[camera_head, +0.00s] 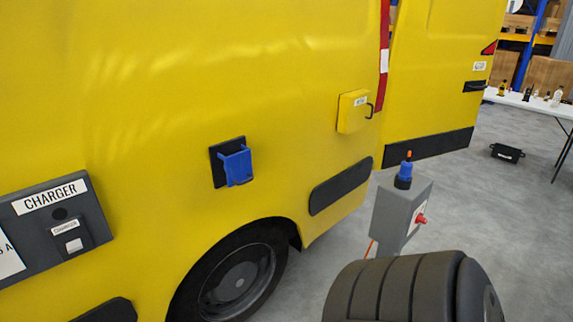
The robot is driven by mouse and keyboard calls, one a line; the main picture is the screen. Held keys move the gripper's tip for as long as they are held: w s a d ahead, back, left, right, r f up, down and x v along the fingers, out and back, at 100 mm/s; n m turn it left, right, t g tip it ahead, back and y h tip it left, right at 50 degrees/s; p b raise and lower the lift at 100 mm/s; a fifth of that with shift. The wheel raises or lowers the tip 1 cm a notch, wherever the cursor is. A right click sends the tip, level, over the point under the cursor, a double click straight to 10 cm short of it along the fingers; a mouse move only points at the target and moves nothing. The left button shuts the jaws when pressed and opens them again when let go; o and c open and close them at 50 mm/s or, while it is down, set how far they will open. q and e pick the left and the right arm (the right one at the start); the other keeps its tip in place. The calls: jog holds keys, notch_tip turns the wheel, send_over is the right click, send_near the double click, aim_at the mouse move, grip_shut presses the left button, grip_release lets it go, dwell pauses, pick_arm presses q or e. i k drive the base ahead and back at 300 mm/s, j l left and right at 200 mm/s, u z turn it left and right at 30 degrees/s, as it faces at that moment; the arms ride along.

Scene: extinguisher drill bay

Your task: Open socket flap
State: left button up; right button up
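A blue socket (236,165) on a black backing plate (215,167) is mounted on the side of the yellow van (150,90), above the wheel. Its blue front part juts out from the plate; I cannot tell if this is a flap or how far it is shut. Neither of my grippers is in view. A dark ribbed part of my own arm fills the bottom right.
A grey charger panel (30,215) is at the left. A grey box (390,218) with a blue plug (405,172) and a red button (420,219) stands right of the van. A white table (540,104) and a black case (507,153) are farther back. Grey floor lies open between.

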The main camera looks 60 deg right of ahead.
aim_at(238, 166)
jog(key=z, duration=1.55)
